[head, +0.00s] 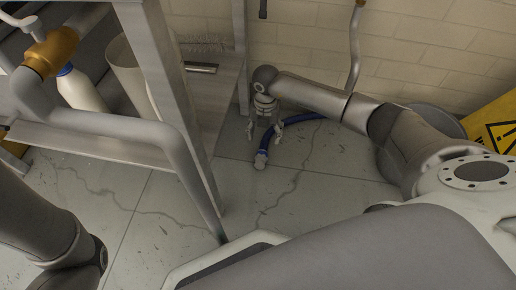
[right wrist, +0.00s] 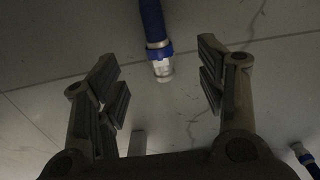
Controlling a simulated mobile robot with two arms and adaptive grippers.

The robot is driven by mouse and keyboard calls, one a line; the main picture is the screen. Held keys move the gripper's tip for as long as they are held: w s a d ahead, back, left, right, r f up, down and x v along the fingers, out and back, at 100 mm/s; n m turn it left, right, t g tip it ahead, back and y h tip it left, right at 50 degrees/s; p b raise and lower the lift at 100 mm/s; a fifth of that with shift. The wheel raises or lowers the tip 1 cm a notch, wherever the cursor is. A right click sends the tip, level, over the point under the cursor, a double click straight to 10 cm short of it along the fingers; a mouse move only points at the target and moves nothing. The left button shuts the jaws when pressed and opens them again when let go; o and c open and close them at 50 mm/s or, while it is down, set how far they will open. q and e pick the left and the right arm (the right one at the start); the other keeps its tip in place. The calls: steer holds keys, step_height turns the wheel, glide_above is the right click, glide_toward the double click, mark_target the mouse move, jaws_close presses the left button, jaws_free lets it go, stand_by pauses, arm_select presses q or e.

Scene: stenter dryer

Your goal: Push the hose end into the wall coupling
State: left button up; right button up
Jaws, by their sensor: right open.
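A blue hose (head: 298,120) lies on the tiled floor by the wall, with its pale end fitting (head: 262,158) toward me. My right gripper (head: 265,133) points down over the hose, fingers apart and empty. In the right wrist view, the hose end (right wrist: 160,62) lies in the gap between the open fingers (right wrist: 160,82), apparently beyond them and touching neither. I cannot clearly identify the wall coupling; a short dark pipe end (head: 263,8) shows on the wall at the top. My left gripper is out of view.
A metal rack (head: 183,120) with a shelf holding a white bottle (head: 82,90) stands left of my right gripper. A grey pipe (head: 355,50) runs down the wall. A yellow warning sign (head: 495,122) stands at the right.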

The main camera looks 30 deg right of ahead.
steer(key=b, duration=0.3)
glide_above(262, 152)
steer(key=d, duration=0.1)
steer(key=f, duration=0.5)
steer(key=shift+w, duration=0.2)
steer(key=f+b, duration=0.3)
steer(key=a+f+b, duration=0.1)
steer(key=f+b, duration=0.1)
steer(key=shift+s, duration=0.15)
steer(key=shift+r, duration=0.1)
steer(key=c, duration=1.2)
steer(key=shift+r, duration=0.1)
